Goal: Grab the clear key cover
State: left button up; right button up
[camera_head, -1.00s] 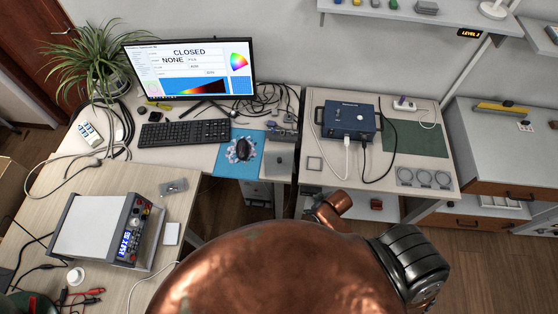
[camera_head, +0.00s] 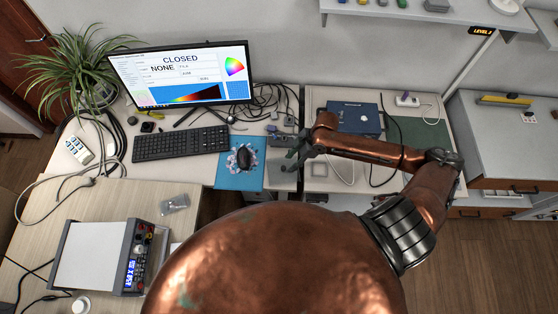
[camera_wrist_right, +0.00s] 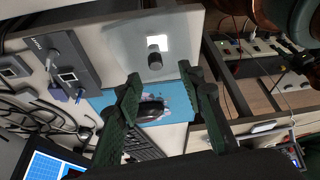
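A small clear piece (camera_head: 175,203) lies on the left wooden desk, behind the power supply; it may be the clear key cover, but it is too small to be sure. A pale square plate with a black knob (camera_wrist_right: 153,60) and a bright white patch shows in the right wrist view, just beyond my fingertips. My right gripper (camera_head: 297,152) is above the bench by the blue mat, far right of the clear piece. In the right wrist view, its two green fingers (camera_wrist_right: 162,76) are apart, with nothing held between them. My left gripper is not in view.
A black mouse (camera_head: 243,157) sits on the blue mat (camera_head: 236,182), left of my right gripper. A keyboard (camera_head: 181,143), monitor (camera_head: 182,74) and loose cables stand behind. A blue box (camera_head: 352,116) is behind my right arm. The power supply (camera_head: 100,256) occupies the front left desk.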

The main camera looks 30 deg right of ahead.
aim_at(284, 167)
jog(key=shift+w+d+r, duration=0.35)
jog(key=shift+w+d, duration=0.05)
jog(key=shift+x, duration=1.2)
jog(key=x, duration=0.4)
jog(key=shift+s+a+f, duration=0.1)
jog(key=shift+a, duration=0.15)
jog(key=shift+f, duration=0.25)
jog(key=c, duration=0.5)
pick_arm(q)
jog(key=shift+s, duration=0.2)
pick_arm(e)
grip_shut()
